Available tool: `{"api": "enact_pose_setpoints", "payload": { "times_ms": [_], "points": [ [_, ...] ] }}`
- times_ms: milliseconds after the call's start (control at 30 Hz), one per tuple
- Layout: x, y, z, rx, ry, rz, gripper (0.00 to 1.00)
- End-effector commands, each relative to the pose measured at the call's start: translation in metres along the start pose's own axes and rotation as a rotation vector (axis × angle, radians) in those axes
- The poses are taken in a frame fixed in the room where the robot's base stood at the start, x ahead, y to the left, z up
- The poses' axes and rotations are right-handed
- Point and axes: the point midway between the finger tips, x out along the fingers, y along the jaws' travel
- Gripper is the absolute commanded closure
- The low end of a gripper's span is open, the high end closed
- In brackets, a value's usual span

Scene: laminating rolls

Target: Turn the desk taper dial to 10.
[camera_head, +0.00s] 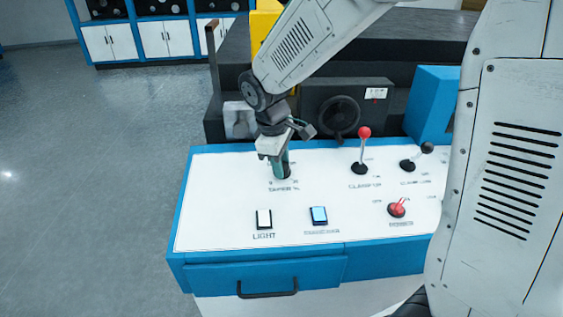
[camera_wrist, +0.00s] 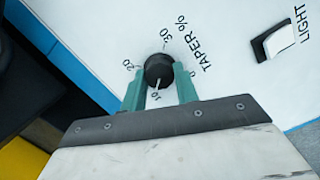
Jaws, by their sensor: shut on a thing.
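The taper dial (camera_wrist: 158,68) is a round black knob on the white desk panel, beside the "TAPER %" print. Its numbers 20, 30 and 10 read around it in the wrist view, with what looks like a 0 by the right finger. A white pointer line on the knob points toward the 10, on the side nearest my wrist. My gripper (camera_wrist: 160,85) has its green fingers on both sides of the knob and is shut on it. In the head view my gripper (camera_head: 281,166) reaches down to the panel and mostly hides the dial.
A white LIGHT switch (camera_head: 264,219) and a blue switch (camera_head: 318,215) sit in front of the dial. A dark machine with a fan (camera_head: 340,117) is behind.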

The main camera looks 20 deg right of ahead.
Motion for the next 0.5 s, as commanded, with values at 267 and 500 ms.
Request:
{"api": "enact_pose_setpoints", "payload": {
  "times_ms": [267,500],
  "points": [
    [0.0028,-0.0023,0.0020,-0.085,-0.007,0.008,0.93],
    [0.0029,-0.0024,0.0021,-0.101,-0.007,0.011,0.93]
  ]
}}
